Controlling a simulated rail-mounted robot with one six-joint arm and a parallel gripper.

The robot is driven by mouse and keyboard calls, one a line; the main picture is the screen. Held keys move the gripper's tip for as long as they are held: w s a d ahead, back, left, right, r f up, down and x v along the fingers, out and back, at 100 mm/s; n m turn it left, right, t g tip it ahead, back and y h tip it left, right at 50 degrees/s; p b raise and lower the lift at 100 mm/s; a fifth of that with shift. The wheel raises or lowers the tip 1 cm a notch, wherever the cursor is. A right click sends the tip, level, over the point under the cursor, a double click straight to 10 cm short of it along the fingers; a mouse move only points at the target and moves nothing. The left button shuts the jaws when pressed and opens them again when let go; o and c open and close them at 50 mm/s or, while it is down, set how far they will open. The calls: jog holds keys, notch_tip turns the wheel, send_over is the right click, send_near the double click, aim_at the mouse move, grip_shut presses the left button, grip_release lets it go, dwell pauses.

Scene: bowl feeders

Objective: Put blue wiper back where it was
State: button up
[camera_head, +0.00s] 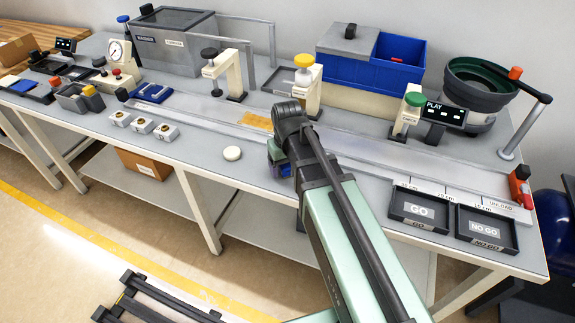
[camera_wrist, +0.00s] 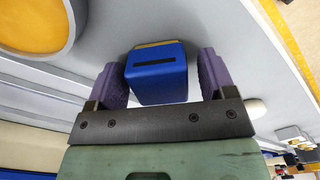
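A blue block with a dark slot and a yellowish layer along its far edge, apparently the blue wiper (camera_wrist: 157,80), lies between the purple fingers of my gripper (camera_wrist: 162,78) in the wrist view. A narrow gap shows between it and the right finger; the left finger is close beside it, and contact cannot be judged. In the head view my gripper is low at the table's front edge, mostly hidden by my arm, with a bit of blue (camera_head: 286,170) showing beside it. A blue frame-like holder (camera_head: 152,93) lies at the left of the table.
A white round disc (camera_head: 232,153) lies just left of my gripper. Several small white blocks (camera_head: 142,125) stand farther left. Posts with yellow (camera_head: 303,61) and green (camera_head: 414,99) caps rise behind. GO (camera_head: 419,225) and NO GO (camera_head: 486,246) trays lie at right.

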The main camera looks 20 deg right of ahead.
jog(key=shift+r, duration=0.1)
notch_tip(320, 180, up, 12)
jog(key=r+p, duration=0.1)
jog(key=p, duration=1.2)
jog(key=s+m, duration=0.1)
jog(key=s, duration=0.8)
jog(key=shift+s+f+b, duration=0.15)
jog(key=shift+f+b, duration=0.2)
jog(key=shift+f, duration=0.05)
